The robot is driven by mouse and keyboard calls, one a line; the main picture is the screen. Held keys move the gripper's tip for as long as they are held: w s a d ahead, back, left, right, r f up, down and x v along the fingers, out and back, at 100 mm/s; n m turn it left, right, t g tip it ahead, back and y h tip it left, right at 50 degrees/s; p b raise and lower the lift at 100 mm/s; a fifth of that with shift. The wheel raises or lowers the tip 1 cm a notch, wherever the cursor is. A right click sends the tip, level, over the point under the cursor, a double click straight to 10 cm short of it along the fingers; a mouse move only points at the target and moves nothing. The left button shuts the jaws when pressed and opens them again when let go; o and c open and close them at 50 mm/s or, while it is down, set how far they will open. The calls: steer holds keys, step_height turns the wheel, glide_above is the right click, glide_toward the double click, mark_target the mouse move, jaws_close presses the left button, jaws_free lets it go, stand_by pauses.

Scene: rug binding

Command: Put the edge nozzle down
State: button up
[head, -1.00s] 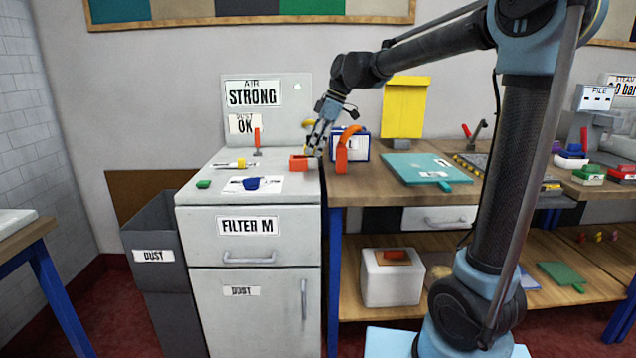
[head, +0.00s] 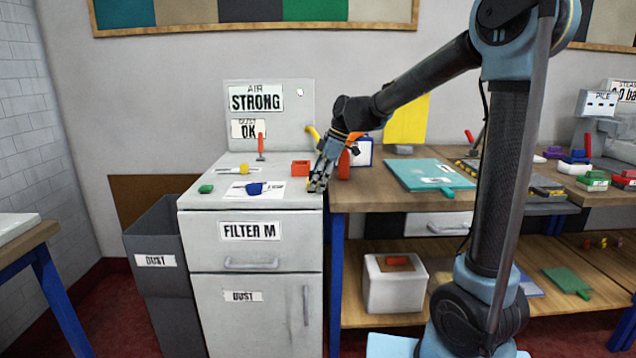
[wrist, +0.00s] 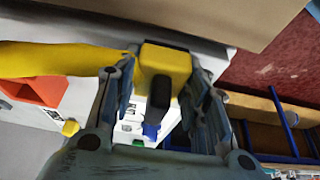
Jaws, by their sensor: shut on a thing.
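My gripper (head: 318,186) is low at the right front corner of the grey FILTER M cabinet (head: 250,198). In the wrist view, my gripper (wrist: 160,100) is shut on a yellow block (wrist: 165,65) with a dark piece on its face, seemingly the edge nozzle. A long yellow tube (wrist: 60,59) reaches from the left to this block; I cannot tell if they are joined. In the head view the held block is hidden by the fingers, and I cannot tell whether it touches the cabinet top.
On the cabinet top are an open orange-red box (head: 301,168), a blue piece (head: 254,188), a green piece (head: 206,189), a small yellow piece (head: 244,169) and an upright red-handled tool (head: 261,147). A wooden bench (head: 365,198) adjoins at right. A grey dust bin (head: 155,240) stands left.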

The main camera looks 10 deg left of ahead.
steer(key=shift+d+f, duration=0.1)
steer(key=shift+f, duration=0.15)
steer(key=o, duration=1.1)
steer(key=shift+f, duration=0.1)
steer(key=shift+r, duration=0.6)
steer(key=v, duration=1.1)
steer(key=shift+r, duration=0.3)
